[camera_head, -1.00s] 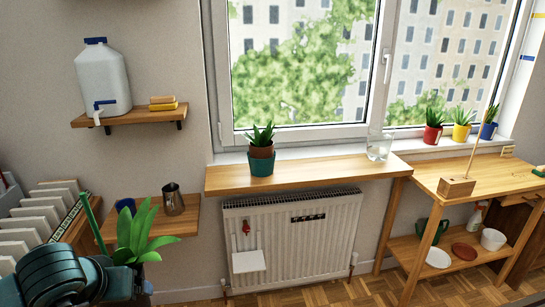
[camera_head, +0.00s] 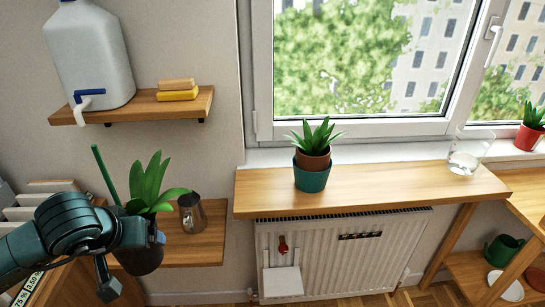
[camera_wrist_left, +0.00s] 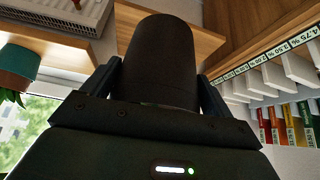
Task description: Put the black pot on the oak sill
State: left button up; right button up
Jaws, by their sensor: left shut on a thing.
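The black pot (camera_head: 140,260) holds a green leafy plant (camera_head: 148,186). My left gripper (camera_head: 148,240) is shut on the pot at the lower left of the head view, in front of a small wooden shelf. In the left wrist view the dark pot (camera_wrist_left: 162,58) fills the space between the two fingers (camera_wrist_left: 160,92). The oak sill (camera_head: 390,187) runs below the window, to the right of my gripper and apart from the pot. A teal pot (camera_head: 312,180) with a brown pot and plant stands on its left part. My right gripper is not in view.
A glass (camera_head: 467,152) stands on the sill's right end; the sill between it and the teal pot is clear. A metal jug (camera_head: 191,213) stands on the small shelf (camera_head: 205,246) behind the held pot. A radiator (camera_head: 340,245) is under the sill.

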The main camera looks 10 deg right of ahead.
aim_at(373, 175)
jog(key=i+z, duration=0.25)
jog(key=z, duration=0.15)
jog(key=i+j+z, duration=0.1)
jog(key=z, duration=0.25)
jog(key=i+j, duration=0.05)
jog(key=i, duration=0.05)
